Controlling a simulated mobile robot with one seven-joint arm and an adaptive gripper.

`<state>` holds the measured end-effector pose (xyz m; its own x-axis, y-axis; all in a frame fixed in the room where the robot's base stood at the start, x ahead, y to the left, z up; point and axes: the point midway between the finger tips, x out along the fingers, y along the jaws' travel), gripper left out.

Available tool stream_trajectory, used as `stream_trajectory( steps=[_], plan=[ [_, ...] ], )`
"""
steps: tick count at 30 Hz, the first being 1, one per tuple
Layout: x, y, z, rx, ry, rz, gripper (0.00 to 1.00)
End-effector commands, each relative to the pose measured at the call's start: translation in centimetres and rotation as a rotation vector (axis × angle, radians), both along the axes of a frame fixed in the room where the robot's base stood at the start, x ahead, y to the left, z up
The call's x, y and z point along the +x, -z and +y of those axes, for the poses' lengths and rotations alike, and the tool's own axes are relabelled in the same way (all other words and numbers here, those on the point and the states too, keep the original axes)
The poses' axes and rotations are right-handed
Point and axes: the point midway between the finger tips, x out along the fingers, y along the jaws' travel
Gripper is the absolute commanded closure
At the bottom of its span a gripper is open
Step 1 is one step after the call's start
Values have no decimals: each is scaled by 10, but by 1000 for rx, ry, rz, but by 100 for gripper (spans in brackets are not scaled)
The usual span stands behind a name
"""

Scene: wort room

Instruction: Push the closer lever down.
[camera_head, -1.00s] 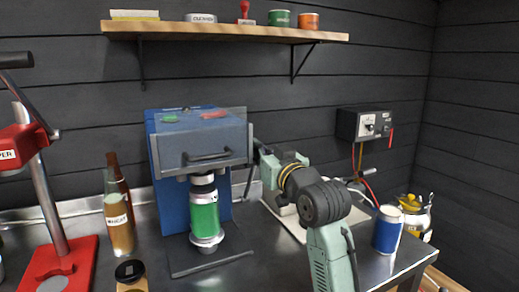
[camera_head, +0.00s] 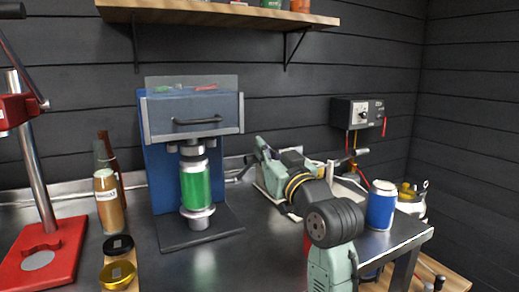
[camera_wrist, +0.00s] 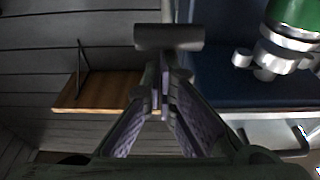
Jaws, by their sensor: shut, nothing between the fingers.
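The closer (camera_head: 163,170) is a blue machine with a grey head (camera_head: 195,115), against the back wall. A green can (camera_head: 195,186) stands upright on its round lift plate, under the chuck. A thin lever rod (camera_head: 241,173) shows at its right side, partly hidden near my gripper. My gripper (camera_head: 259,158) is just right of the closer, seen from behind; its fingertips are hard to make out there. In the wrist view my gripper (camera_wrist: 163,90) is shut and empty. A grey cylindrical bar (camera_wrist: 170,37), which looks like the lever's handle, lies across just beyond the fingertips; contact is unclear.
A blue can (camera_head: 381,208) stands right of my arm. A control box (camera_head: 358,113) hangs on the wall. A shelf (camera_head: 215,14) is above.

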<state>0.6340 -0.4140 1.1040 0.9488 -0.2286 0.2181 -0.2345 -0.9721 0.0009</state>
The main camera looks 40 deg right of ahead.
Motion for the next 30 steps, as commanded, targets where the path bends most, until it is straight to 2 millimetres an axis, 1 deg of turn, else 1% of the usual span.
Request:
stream_trajectory(
  steps=[1, 3, 10, 25, 28, 30],
  plan=[
    [-1, 10, 0, 4, -3, 6, 100],
    [-4, 15, 1, 5, -3, 7, 100],
    [-11, 21, 3, 3, -2, 7, 100],
    [-12, 20, 3, 2, -1, 5, 100],
    [-9, 14, 4, 2, -2, 5, 100],
    [-5, 6, 4, 1, -3, 5, 100]
  ],
)
